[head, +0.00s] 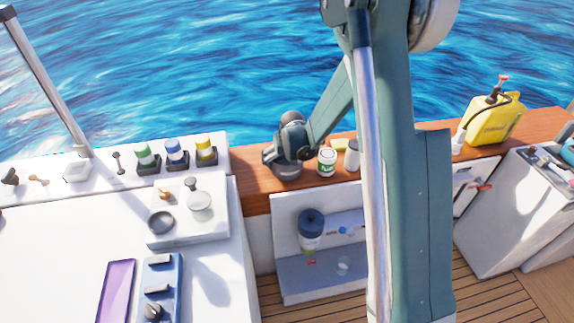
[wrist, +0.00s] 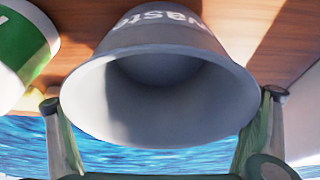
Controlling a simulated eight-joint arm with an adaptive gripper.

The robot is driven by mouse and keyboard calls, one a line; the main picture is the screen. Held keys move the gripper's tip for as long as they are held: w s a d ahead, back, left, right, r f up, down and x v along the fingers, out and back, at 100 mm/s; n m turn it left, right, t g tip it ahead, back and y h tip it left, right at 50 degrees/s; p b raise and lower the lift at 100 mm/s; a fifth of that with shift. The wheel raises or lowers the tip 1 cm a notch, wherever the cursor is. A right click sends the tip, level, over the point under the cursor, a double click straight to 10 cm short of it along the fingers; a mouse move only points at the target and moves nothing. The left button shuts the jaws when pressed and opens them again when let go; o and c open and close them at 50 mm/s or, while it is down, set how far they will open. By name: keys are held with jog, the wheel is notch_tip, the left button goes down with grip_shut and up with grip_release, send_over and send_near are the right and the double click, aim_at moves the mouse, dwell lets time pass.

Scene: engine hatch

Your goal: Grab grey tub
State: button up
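The grey tub (head: 287,171) sits on the wooden ledge, partly hidden by my gripper (head: 284,150) just above it. In the wrist view the grey tub (wrist: 160,95) fills the middle, with its wide open mouth facing the camera and white lettering, partly cut off, on its side. The fingers of my gripper (wrist: 162,100) stand one on each side of the tub's rim. A narrow gap shows beside each fingertip, so my gripper looks open around the tub and not closed on it. The inside of the tub looks empty.
A white and green container (head: 327,162) stands close to the tub's right; it also shows in the wrist view (wrist: 22,50). A white bottle (head: 352,156) and a yellow item (head: 340,145) are beyond it. The wooden ledge (head: 250,185) is clear to the left. Water lies behind.

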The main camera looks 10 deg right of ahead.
jog(key=shift+c, duration=0.7)
jog(key=shift+r, duration=0.65)
jog(key=c, duration=0.4)
jog(key=shift+r+p, duration=1)
jog(key=shift+r, duration=3.3)
